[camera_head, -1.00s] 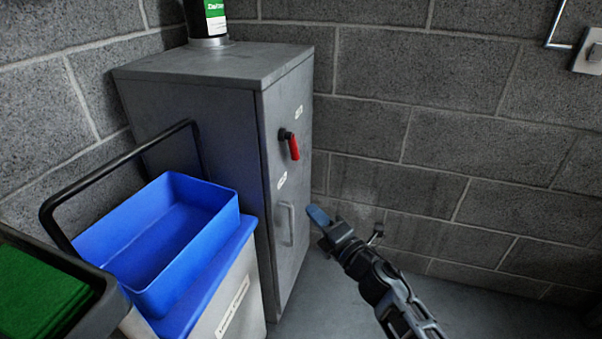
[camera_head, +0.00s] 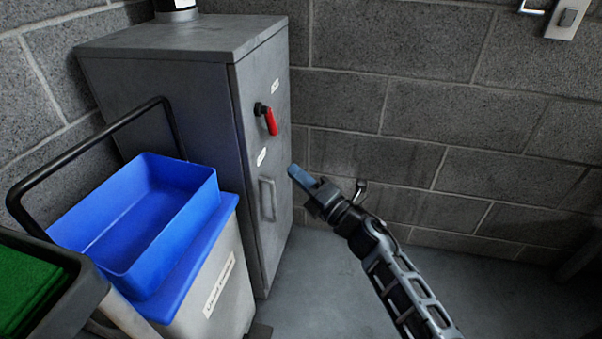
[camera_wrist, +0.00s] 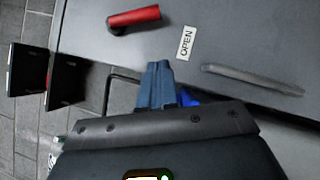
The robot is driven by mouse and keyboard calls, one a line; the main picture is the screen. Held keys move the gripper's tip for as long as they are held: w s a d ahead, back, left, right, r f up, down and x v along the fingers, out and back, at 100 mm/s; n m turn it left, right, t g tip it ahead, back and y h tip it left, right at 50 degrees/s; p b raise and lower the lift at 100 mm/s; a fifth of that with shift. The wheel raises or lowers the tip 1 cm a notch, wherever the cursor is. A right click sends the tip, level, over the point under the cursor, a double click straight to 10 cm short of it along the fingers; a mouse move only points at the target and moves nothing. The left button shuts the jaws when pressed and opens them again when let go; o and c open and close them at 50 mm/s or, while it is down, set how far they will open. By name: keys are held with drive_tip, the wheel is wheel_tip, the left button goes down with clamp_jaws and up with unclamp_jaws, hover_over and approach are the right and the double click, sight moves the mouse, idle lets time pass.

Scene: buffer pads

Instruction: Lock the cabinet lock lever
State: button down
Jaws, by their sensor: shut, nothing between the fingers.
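The red lock lever (camera_head: 271,121) sits on a black pivot on the front door of the grey cabinet (camera_head: 160,95). It points downward and slightly right in the head view. In the wrist view the red lever (camera_wrist: 134,18) lies at the top, near a label reading OPEN (camera_wrist: 187,43). The door handle (camera_head: 267,199) is below the lever. My gripper (camera_head: 293,172) is shut and empty, its blue fingertips in front of the door, right of the handle and lower than the lever. In the wrist view my fingers (camera_wrist: 158,72) are together, apart from the lever.
A blue bin (camera_head: 140,225) with a black handle stands left of the cabinet, beside a green item (camera_head: 20,275) in a dark tray. A can (camera_head: 176,8) stands on top of the cabinet. A brick wall (camera_head: 400,110) is behind. The floor right of the cabinet looks clear.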

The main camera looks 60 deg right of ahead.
drive_tip(key=w+d+r, duration=0.3)
drive_tip(key=w+d, duration=0.1)
drive_tip(key=w, duration=0.4)
drive_tip(key=shift+w+d, duration=0.25)
drive_tip(key=shift+d+f+b, duration=0.15)
drive_tip(key=shift+b, duration=0.25)
drive_tip(key=shift+w+d+n+b, duration=0.1)
drive_tip(key=shift+d+n+b, duration=0.05)
drive_tip(key=shift+n+b, duration=0.35)
drive_tip(key=w+d+r+n+t+y+b, duration=0.2)
drive_tip(key=d+r+n+t+y+b, duration=0.1)
drive_tip(key=d+r+n+y+b, duration=0.2)
drive_tip(key=shift+w+d+r+n+t+b, duration=0.3)
drive_tip(key=shift+d+n+b, duration=0.75)
drive_tip(key=shift+n+b, duration=1.6)
drive_tip(key=shift+r+m+b, duration=0.2)
drive_tip(key=shift+m+b, duration=0.25)
